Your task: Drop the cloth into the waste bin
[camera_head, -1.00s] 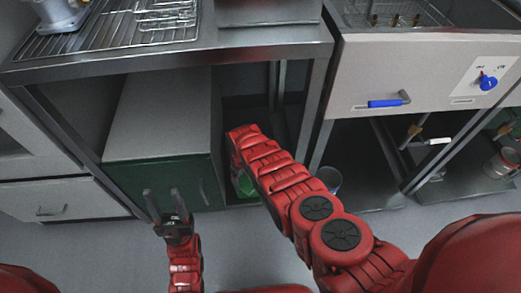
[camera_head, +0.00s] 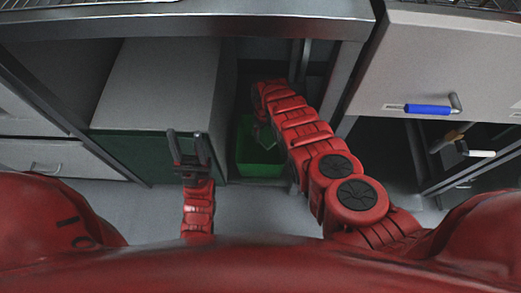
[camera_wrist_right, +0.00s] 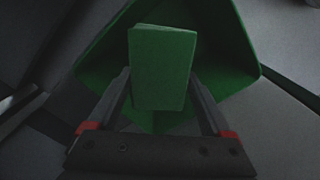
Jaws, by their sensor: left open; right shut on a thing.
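The cloth (camera_wrist_right: 162,65) is a folded green rectangle between the fingers of my right gripper (camera_wrist_right: 160,88) in the right wrist view. The waste bin (camera_wrist_right: 238,55) is a green open-topped box. In that view it lies behind the cloth, and the cloth overlaps its opening. In the head view the bin (camera_head: 258,165) stands on the floor under the counter; my right arm reaches over it and hides most of the right gripper. My left gripper (camera_head: 187,140) is open and empty, in front of the grey and green cabinet.
The grey cabinet with a green front (camera_head: 150,95) stands directly left of the bin. A metal counter edge (camera_head: 200,22) runs above, with a steel leg (camera_head: 350,85) to the right. A drawer with a blue handle (camera_head: 428,109) is further right.

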